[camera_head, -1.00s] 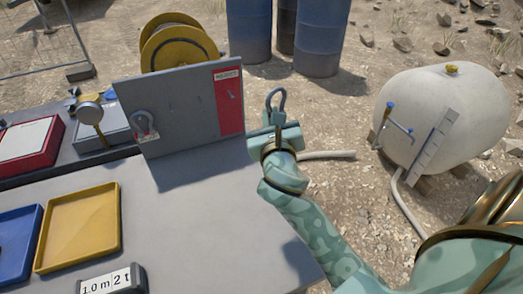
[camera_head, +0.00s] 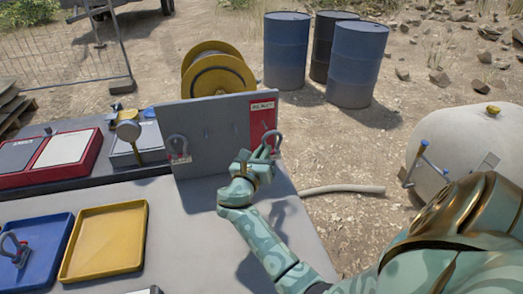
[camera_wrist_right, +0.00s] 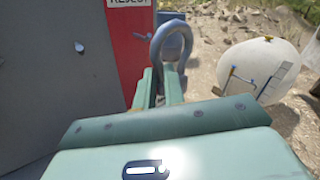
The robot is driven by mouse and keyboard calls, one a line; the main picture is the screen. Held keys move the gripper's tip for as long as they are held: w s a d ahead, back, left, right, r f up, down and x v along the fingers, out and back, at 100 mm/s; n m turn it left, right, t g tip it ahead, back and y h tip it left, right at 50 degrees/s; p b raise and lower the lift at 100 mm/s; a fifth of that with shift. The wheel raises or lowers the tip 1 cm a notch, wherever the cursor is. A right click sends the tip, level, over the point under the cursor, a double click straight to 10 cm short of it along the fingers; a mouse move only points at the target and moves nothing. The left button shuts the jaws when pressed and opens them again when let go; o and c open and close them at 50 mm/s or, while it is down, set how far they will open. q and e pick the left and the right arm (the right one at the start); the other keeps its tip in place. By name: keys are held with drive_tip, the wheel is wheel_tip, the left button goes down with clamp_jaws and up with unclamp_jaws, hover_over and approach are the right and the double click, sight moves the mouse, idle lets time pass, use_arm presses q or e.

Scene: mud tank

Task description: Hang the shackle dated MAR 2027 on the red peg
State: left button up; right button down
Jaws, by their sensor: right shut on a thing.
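My right gripper (camera_head: 262,154) is shut on a grey shackle (camera_head: 272,139), its bow upward, in front of the lower right part of the red panel. The shackle also shows in the right wrist view (camera_wrist_right: 171,37), between the fingers. No date can be read on it. The red panel (camera_head: 257,113), labelled REJECT, is at the right end of a grey upright board (camera_head: 215,143). A small peg shows on the red panel in the right wrist view (camera_wrist_right: 140,36); the shackle appears apart from it, to its right. My left gripper is not in view.
Another tagged shackle (camera_head: 179,147) hangs at the board's left. One more (camera_head: 16,246) lies in the blue tray (camera_head: 52,230), beside an empty yellow tray (camera_head: 104,240). A gauge device (camera_head: 128,133) stands left of the board. Bench space before the board is clear.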

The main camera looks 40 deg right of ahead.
use_arm(q)
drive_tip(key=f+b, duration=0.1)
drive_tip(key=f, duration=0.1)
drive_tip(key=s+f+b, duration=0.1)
drive_tip(key=b, duration=0.1)
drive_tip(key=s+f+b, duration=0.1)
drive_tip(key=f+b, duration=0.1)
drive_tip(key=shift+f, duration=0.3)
use_arm(e)
drive_tip(key=w+d, duration=0.1)
drive_tip(key=w, duration=0.1)
drive_tip(key=w+d+f, duration=0.1)
drive_tip(key=w, duration=0.1)
drive_tip(key=w+d, duration=0.1)
drive_tip(key=w, duration=0.1)
drive_tip(key=shift+w+d+f, duration=0.25)
drive_tip(key=shift+w+d, duration=0.15)
drive_tip(key=c, duration=1.4)
unclamp_jaws()
drive_tip(key=shift+f, duration=0.1)
